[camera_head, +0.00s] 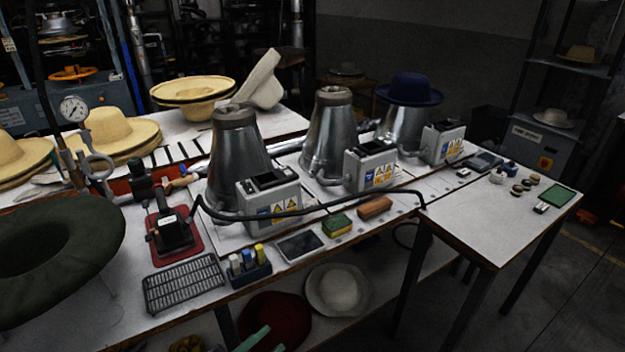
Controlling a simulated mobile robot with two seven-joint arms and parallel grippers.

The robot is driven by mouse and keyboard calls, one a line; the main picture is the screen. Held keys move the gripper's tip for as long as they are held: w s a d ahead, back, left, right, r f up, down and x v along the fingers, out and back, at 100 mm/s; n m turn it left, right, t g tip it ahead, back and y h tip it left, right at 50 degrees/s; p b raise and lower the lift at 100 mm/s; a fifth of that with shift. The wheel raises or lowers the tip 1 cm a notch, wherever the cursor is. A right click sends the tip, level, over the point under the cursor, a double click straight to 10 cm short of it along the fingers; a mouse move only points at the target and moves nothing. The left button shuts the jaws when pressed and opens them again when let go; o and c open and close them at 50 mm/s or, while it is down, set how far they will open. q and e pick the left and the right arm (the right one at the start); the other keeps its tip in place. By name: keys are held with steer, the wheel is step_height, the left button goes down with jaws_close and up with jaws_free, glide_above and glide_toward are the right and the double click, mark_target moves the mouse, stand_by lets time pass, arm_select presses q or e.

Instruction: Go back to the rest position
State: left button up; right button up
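Two green fingertips of my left gripper (264,342) show at the bottom edge, left of centre. They are apart with nothing held between them. They appear in front of a dark red hat (268,312) on the shelf under the long table; I cannot tell the distance between them. The rest of the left gripper is cut off by the frame. My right gripper is not in view.
The long table (110,297) carries several metal cones with control boxes, a blue hat (409,89), a wire rack (184,284) and a dark green hat (60,255). A pale hat (338,290) lies on the lower shelf. Floor at the lower right is clear.

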arm_select(q)
steer(key=s+a+f+n+g+y, duration=0.1)
steer(key=s+a+f+n+y, duration=0.3)
steer(key=s+f, duration=0.3)
steer(key=s+a+f+n+g+y, duration=0.2)
steer(key=s+a+f+n+y, duration=0.1)
steer(key=s+f+n, duration=0.3)
steer(key=s+a+f+n+g+y, duration=0.1)
steer(key=s+a+f+n+y, duration=0.3)
steer(key=s+f, duration=0.3)
steer(key=shift+s+a+f+n+g+y+p, duration=0.3)
steer(key=shift+s+a+f+n+g+y, duration=0.1)
steer(key=shift+s+y, duration=0.45)
